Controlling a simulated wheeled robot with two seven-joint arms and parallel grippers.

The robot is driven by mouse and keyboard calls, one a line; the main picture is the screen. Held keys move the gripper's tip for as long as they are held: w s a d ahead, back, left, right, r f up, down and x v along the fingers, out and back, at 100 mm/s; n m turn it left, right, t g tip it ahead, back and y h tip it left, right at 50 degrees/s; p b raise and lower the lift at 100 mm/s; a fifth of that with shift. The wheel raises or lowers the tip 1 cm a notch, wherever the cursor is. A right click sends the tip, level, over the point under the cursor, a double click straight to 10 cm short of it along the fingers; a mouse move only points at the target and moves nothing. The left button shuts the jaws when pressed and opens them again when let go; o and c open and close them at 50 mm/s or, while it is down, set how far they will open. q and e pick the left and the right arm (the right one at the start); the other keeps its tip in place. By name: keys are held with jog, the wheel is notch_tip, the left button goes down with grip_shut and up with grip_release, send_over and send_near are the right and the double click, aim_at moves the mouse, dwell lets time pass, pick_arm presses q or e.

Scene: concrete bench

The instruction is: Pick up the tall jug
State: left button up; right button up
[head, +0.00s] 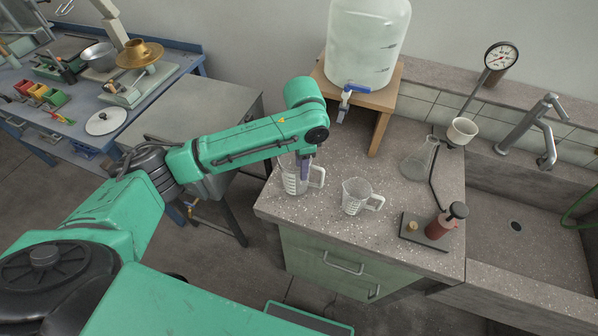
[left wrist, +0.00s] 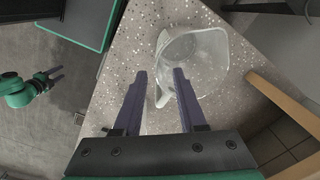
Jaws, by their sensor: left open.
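The tall jug (head: 291,184) is a clear measuring jug standing upright on the speckled bench, with its handle towards the right in the head view. My left gripper (head: 304,172) points down at it and hides part of its body and handle. In the left wrist view the jug (left wrist: 208,60) lies just beyond the open fingers (left wrist: 170,78), and its handle shows in the gap between them. I cannot tell whether the fingers touch it. What seems to be my right gripper (left wrist: 52,76) shows small at the left edge of the left wrist view, away from the bench.
A shorter clear jug (head: 355,197) stands right of the tall one. A wooden stand (head: 383,124) with a large water container (head: 364,45) is behind. The bench's front edge is close.

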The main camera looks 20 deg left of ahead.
pick_arm(q)
jog(key=p, duration=0.1)
send_over(302, 189)
notch_tip(302, 189, down, 5)
jog(key=shift+f, duration=0.2)
grip_shut()
dwell(1.2)
